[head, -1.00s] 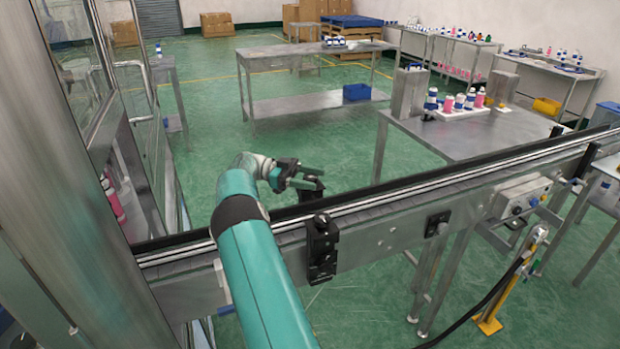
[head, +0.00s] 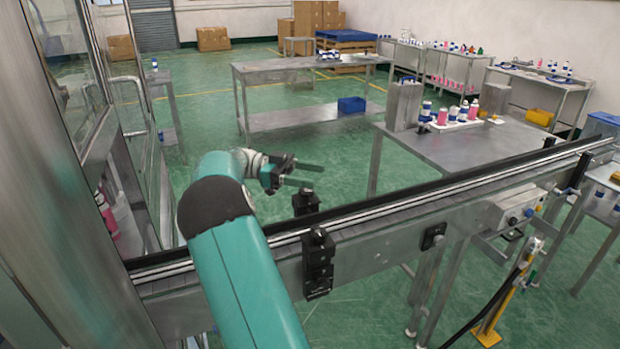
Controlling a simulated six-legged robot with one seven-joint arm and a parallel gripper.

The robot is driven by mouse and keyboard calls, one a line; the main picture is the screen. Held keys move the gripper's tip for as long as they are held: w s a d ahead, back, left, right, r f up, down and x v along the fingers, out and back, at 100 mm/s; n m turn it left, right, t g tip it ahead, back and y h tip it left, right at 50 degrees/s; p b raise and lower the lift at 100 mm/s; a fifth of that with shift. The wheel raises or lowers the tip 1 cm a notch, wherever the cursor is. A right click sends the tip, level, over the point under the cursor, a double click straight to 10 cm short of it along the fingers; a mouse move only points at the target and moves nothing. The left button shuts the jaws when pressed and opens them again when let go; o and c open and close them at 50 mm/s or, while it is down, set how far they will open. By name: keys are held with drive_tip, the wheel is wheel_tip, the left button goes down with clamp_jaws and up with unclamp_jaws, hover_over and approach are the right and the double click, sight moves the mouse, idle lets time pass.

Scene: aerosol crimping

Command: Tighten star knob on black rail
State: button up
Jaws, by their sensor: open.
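The black rail (head: 430,198) runs along the steel conveyor, from lower left to upper right. A black clamp block with a knob on top (head: 318,262) is mounted on the conveyor's near side. A second black knob piece (head: 306,201) stands at the far side of the rail. I cannot tell which of them is the star knob. My gripper (head: 316,175) is open and empty, above and beyond the rail.
A steel frame with glass panels (head: 110,190) stands close on the left. A steel table (head: 470,155) with a tray of bottles stands beyond the rail at right. A control box (head: 515,212) and a yellow post (head: 505,300) are at the conveyor's near side.

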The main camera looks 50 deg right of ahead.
drive_tip(key=s+a+r, duration=0.2)
drive_tip(key=s+a, duration=0.2)
drive_tip(key=shift+a+r, duration=0.2)
drive_tip(key=shift+r, duration=0.1)
